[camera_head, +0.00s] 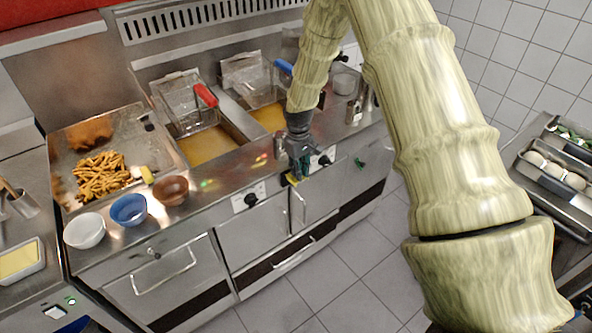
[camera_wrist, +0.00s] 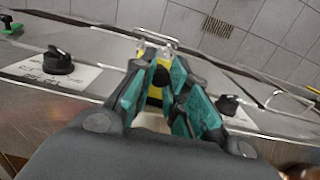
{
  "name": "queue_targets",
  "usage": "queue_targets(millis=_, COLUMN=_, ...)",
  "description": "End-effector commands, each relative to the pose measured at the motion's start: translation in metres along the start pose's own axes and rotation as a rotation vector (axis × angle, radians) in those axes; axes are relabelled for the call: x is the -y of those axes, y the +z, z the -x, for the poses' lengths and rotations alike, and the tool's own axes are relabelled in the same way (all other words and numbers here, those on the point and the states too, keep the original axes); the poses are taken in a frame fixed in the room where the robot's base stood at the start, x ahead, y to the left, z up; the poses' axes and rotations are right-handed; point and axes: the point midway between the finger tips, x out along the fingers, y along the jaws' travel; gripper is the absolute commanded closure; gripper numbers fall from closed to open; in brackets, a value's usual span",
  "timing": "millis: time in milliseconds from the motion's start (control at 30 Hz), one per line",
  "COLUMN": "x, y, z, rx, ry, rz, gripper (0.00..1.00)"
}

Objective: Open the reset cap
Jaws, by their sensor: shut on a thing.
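My gripper (camera_head: 293,176) is at the front panel of the fryer counter, just below the edge of the worktop. In the wrist view its teal-padded fingers (camera_wrist: 158,62) are shut on a small part that I take to be the reset cap. Yellow (camera_wrist: 154,97) and a round black piece (camera_wrist: 161,76) show between the pads. A bit of yellow (camera_head: 292,179) also shows by the fingertips in the head view. The fingers hide most of the part, so I cannot tell whether the cap is raised or closed.
Black knobs on white plates sit left (camera_head: 251,199) and right (camera_head: 324,160) of my gripper. A green control (camera_head: 360,162) is farther right. Fryer baskets with a red handle (camera_head: 206,95) and a blue handle (camera_head: 283,66) stand behind. Bowls (camera_head: 129,209) line the counter's left front. The floor is clear.

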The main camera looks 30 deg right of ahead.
Motion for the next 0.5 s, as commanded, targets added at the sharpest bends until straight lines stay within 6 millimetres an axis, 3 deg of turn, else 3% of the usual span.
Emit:
queue_targets(millis=167, x=-0.0007, y=0.0025, z=-0.0022, rx=0.006, ry=0.000, rz=0.000, gripper=1.00)
queue_targets(millis=200, x=-0.0006, y=0.0025, z=-0.0023, rx=0.006, ry=0.000, rz=0.000, gripper=0.77)
queue_targets(millis=300, x=0.0000, y=0.0014, z=-0.0018, rx=0.004, ry=0.001, rz=0.002, gripper=0.60)
queue_targets(millis=500, x=0.0005, y=0.0005, z=-0.0011, rx=0.002, ry=0.000, rz=0.002, gripper=0.60)
